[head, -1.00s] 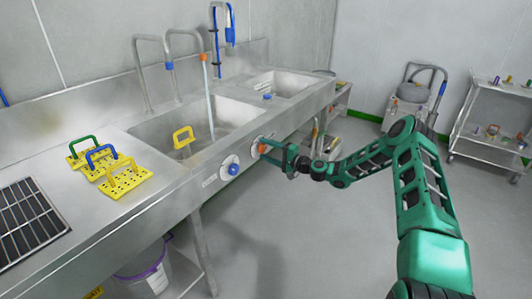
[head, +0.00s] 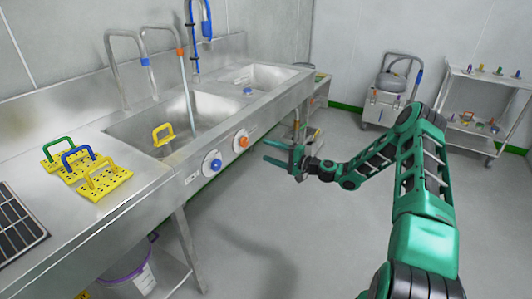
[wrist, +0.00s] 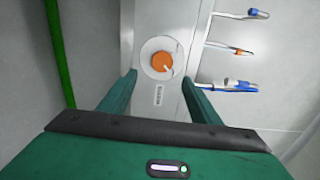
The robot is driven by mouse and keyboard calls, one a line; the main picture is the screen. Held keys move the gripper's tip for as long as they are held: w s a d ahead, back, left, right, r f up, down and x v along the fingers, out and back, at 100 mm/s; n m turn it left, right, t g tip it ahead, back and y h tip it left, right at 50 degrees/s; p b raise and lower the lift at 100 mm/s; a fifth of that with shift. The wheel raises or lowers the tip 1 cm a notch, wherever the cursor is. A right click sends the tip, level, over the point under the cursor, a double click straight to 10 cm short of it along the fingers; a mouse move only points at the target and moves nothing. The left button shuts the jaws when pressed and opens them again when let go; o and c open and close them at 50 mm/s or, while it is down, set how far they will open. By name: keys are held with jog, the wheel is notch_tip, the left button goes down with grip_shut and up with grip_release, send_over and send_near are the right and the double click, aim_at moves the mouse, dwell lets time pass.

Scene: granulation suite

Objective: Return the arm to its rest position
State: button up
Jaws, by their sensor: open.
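My green arm reaches out from the right side of the head view. My gripper (head: 276,152) is open and empty in front of the steel sink unit, to the right of an orange knob (head: 241,140) on its front panel and apart from it. In the wrist view the two fingers of my gripper (wrist: 160,97) stand wide apart. The orange knob (wrist: 162,62) shows beyond and between them, with nothing held.
A blue knob (head: 213,162) sits left of the orange one. The sink unit (head: 150,195) runs along the left, with yellow perforated plates (head: 105,183) on its top. A shelf cart (head: 475,137) and a wheeled machine (head: 387,105) stand at the back right. The floor (head: 335,235) is clear.

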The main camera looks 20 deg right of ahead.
dwell(0.3)
jog(key=s+a+r+n+g+h, duration=0.25)
jog(key=s+n+g, duration=0.5)
jog(key=s, duration=0.45)
jog(key=s+d+r+g+h, duration=0.2)
jog(key=s+d+r+h, duration=0.15)
jog(key=s, duration=0.45)
jog(key=s+d+r+g+h, duration=0.1)
jog(key=s+d+r+h, duration=0.2)
jog(key=s, duration=0.4)
jog(key=s+d+r+g+h, duration=0.1)
jog(key=s+d+r+g, duration=0.1)
jog(key=s+d+r, duration=0.45)
jog(key=s+r+m, duration=0.2)
jog(key=s, duration=0.9)
jog(key=s+a+r+m+g+h, duration=0.1)
jog(key=s, duration=1)
jog(key=shift+s+a+r+m, duration=0.2)
jog(key=shift+s+r+m, duration=0.15)
jog(key=shift+s+r, duration=0.05)
